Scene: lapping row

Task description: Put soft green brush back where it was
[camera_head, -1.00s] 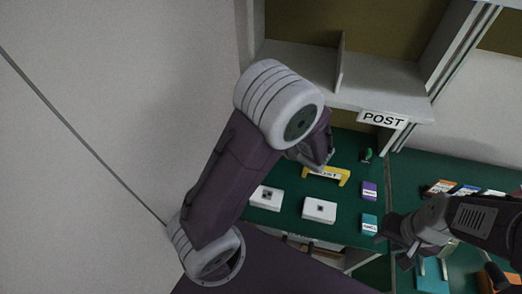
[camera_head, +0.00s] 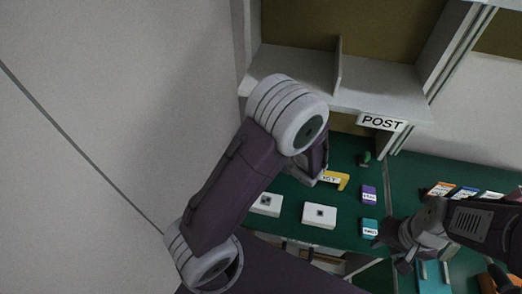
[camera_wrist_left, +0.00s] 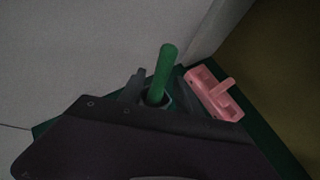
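The soft green brush shows in the left wrist view as a green handle (camera_wrist_left: 164,72) standing up between the fingers of my left gripper (camera_wrist_left: 156,92). The fingers appear closed on it; its lower end is hidden. In the head view my left gripper (camera_head: 314,172) is over the back of the green table, mostly hidden by my arm, and the brush cannot be made out there. My right gripper (camera_head: 389,254) is at the table's right part, fingers apart, with nothing visible between them.
A yellow labelled stand (camera_head: 342,180), a small green item (camera_head: 365,159), a purple box (camera_head: 369,196), a teal box (camera_head: 369,228) and white blocks (camera_head: 319,215) are on the table. The POST shelf (camera_head: 375,92) overhangs the back.

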